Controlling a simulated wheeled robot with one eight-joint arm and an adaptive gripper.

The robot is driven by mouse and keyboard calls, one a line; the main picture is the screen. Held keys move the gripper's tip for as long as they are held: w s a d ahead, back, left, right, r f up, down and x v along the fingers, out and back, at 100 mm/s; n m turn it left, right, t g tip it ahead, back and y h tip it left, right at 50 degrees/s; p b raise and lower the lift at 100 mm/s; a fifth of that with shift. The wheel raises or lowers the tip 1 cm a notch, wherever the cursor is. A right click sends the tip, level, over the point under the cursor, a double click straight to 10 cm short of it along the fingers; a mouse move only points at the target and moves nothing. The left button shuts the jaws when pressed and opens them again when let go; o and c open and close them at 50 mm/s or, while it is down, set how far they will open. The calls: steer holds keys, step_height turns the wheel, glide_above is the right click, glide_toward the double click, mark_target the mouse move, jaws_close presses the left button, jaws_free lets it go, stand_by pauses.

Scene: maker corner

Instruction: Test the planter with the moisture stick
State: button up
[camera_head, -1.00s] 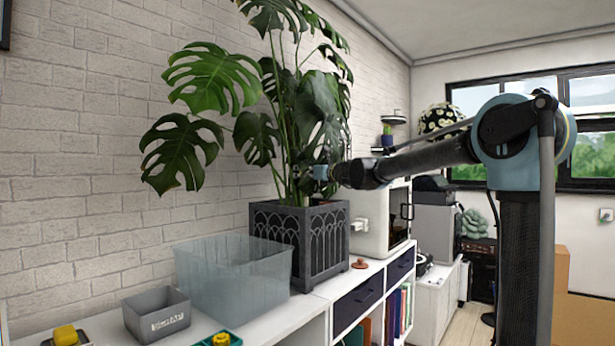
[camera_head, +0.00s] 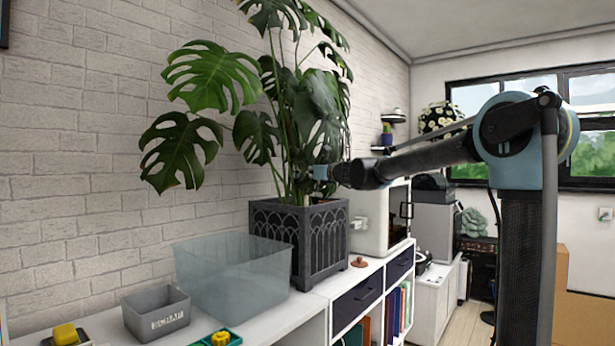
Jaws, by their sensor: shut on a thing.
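The planter (camera_head: 323,240) is a dark grey square box with an arched lattice pattern, upright on the white shelf unit. A tall monstera (camera_head: 207,75) with large split leaves grows from it. My arm reaches in from the right, and my gripper (camera_head: 304,177) is among the stems just above the planter's rim. Leaves and stems hide most of the gripper. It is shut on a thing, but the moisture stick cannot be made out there. The soil and any contact with it are hidden by the planter's wall.
A translucent bin (camera_head: 232,280) stands left of the planter, with a small grey scrap bin (camera_head: 157,315) beside it. A yellow block (camera_head: 66,335) and a green tray (camera_head: 217,338) are at the front. A white cabinet (camera_head: 377,222) stands right of the planter.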

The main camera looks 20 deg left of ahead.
mark_target(307, 187)
steer(key=shift+f, duration=3.1)
stand_by(0.5)
stand_by(0.3)
steer(key=o, duration=1.2)
steer(key=v, duration=1.2)
steer(key=shift+w+f, duration=0.1)
steer(key=shift+w, duration=0.05)
